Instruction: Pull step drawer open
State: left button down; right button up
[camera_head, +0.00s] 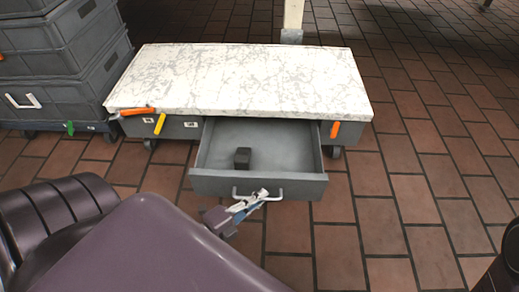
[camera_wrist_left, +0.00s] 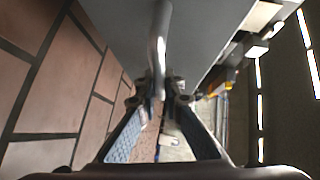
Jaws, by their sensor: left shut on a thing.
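A low grey step unit with a white marbled top (camera_head: 240,80) stands on the tiled floor. Its drawer (camera_head: 258,187) is pulled out toward me, and a small dark block (camera_head: 242,158) sits inside. My left gripper (camera_head: 250,200) is at the drawer front, shut on the metal bar handle (camera_head: 275,196). In the left wrist view the handle (camera_wrist_left: 161,40) runs down between the two fingers (camera_wrist_left: 162,100), close to the grey drawer front (camera_wrist_left: 200,30). My right gripper is not seen; only a dark part shows at the lower right edge of the head view.
Grey stacked crates (camera_head: 65,50) on a wheeled base stand at the left. Orange handles (camera_head: 137,111) and a yellow one (camera_head: 160,123) stick out along the unit's front edge. The brick floor (camera_head: 400,220) to the right is clear.

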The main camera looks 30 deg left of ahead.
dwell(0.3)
pick_arm(q)
jog(key=c, duration=2.3)
grip_release()
jog(key=shift+c, duration=0.2)
jog(key=shift+s, duration=0.15)
jog(key=v, duration=1.2)
jog(key=shift+r, duration=0.15)
